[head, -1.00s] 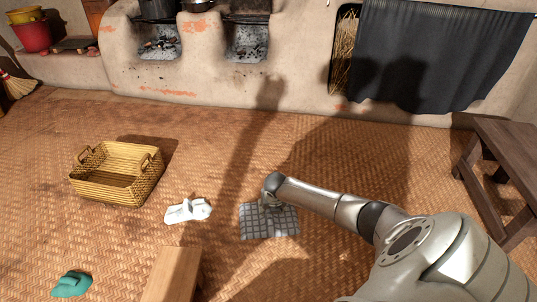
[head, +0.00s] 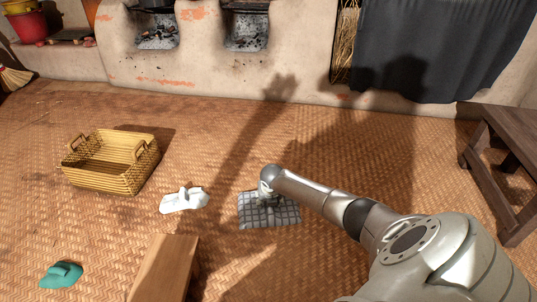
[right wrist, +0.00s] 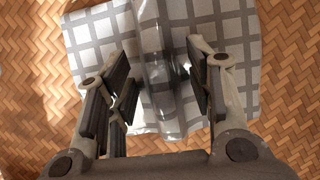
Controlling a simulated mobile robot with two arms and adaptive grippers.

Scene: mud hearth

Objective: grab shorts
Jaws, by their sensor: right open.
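A grey and white checked cloth, seemingly the shorts (head: 284,214), lies on the woven floor in the head view. It also fills the upper middle of the right wrist view (right wrist: 222,40), with a raised fold running between the fingers. My right gripper (right wrist: 158,90) is open, its two dark-padded fingers on either side of that fold. In the head view my right gripper (head: 266,192) is over the cloth's upper left part, mostly hidden by its own wrist. Whether the fingers touch the cloth is unclear. My left gripper is out of view.
A wicker basket (head: 112,180) stands at the left. A white cloth (head: 184,200) lies left of the shorts, and a green cloth (head: 62,275) lies lower left. A wooden bench (head: 165,270) is at the bottom; a dark table (head: 512,137) is at the right.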

